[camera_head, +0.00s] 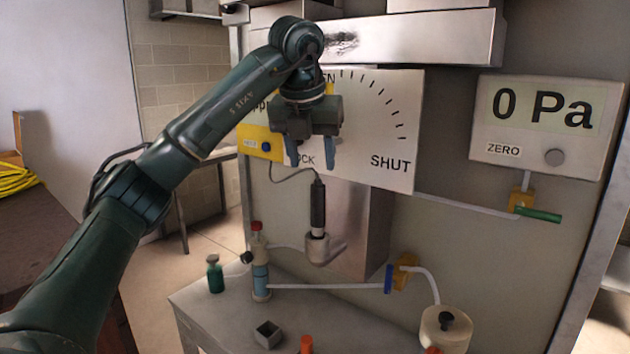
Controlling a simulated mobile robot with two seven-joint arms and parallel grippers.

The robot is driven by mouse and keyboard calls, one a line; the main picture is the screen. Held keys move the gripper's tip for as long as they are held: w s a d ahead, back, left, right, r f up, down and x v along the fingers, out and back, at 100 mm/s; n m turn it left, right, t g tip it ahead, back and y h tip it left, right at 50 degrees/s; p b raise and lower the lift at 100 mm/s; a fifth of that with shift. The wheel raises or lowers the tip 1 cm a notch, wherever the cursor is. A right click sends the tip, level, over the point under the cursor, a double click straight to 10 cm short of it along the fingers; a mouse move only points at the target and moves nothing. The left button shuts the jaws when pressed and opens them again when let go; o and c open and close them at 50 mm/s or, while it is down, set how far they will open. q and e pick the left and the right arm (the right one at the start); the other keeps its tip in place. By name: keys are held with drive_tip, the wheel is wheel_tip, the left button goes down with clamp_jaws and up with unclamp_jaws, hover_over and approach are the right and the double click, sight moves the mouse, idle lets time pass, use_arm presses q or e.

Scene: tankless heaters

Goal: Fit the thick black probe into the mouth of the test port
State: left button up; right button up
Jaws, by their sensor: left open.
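The thick black probe (318,204) stands upright, its lower end in a pale grey holder (323,248) in front of the metal wall unit. A thin cable runs from its top up and left to the yellow meter (259,137). My left gripper (311,157) is open and empty, with its two blue fingers pointing down above the probe, apart from it. I cannot tell for sure which fitting is the test port; one candidate is the yellow fitting with a blue handle (401,272) on the white pipe. My right gripper is not in view.
A large dial board (395,130) marked SHUT is behind my left gripper. A display (545,125) reads 0 Pa at right, above a green-handled valve (537,214). The grey bench (210,307) holds a green bottle (215,274), a clear cylinder (260,275) and a small open box (268,334).

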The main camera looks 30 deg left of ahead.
use_arm(q)
drive_tip(key=d+f+m+g+h, duration=0.2)
drive_tip(key=d+f+m+h, duration=0.4)
drive_tip(key=d+f, duration=1)
drive_tip(key=s+d+f+n+h, duration=0.2)
drive_tip(key=s+d+n+h, duration=0.1)
drive_tip(key=d+h, duration=0.5)
drive_tip(key=s+d+f+n+h, duration=0.15)
drive_tip(key=s+d+h, duration=0.25)
drive_tip(key=d+h, duration=0.4)
drive_tip(key=s+a+f+n+t+y, duration=0.1)
drive_tip(key=a+f+n+t+y, duration=0.3)
drive_tip(key=f+n+t+y, duration=0.65)
drive_tip(key=s+a+f+n+t+y, duration=0.1)
drive_tip(key=a+f+n+t+y, duration=0.3)
drive_tip(key=f+n, duration=0.75)
drive_tip(key=s+a+f+n+g+y, duration=0.3)
drive_tip(key=s+a+f+n+g, duration=0.2)
drive_tip(key=s, duration=1)
wheel_tip(320, 180, down, 6)
drive_tip(key=n+g, duration=0.2)
drive_tip(key=n, duration=0.2)
drive_tip(key=shift+a+f, duration=0.2)
